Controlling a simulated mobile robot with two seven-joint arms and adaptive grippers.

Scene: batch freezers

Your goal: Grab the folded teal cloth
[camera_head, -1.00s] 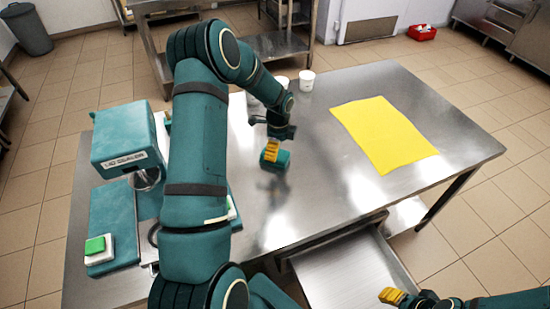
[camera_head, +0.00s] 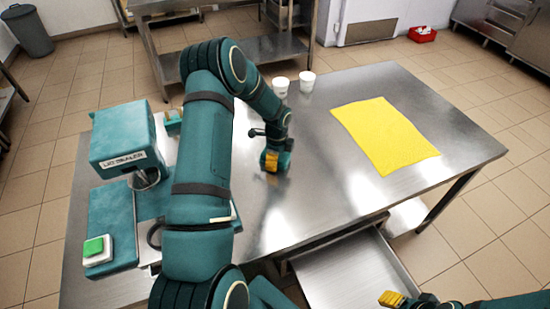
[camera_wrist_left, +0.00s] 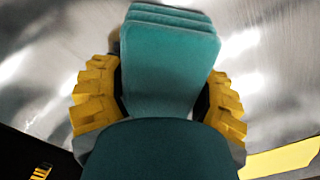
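The folded teal cloth (camera_wrist_left: 168,65) is between the two yellow fingers of my left gripper (camera_wrist_left: 160,105) in the left wrist view. Its stacked folds show at the top of that view, and the fingers are close against its sides. In the head view, my left gripper (camera_head: 272,162) is over the left-middle part of the steel table with the teal cloth (camera_head: 284,161) at its fingers. How high the cloth is above the table is hard to tell. My right gripper (camera_head: 393,298) shows only partly at the bottom edge, away from the cloth.
A yellow sheet (camera_head: 385,135) lies on the right of the steel table (camera_head: 320,190). Two white cups (camera_head: 306,81) stand at the back edge. A teal machine (camera_head: 125,140) with a green button stands at the left. The table between gripper and sheet is clear.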

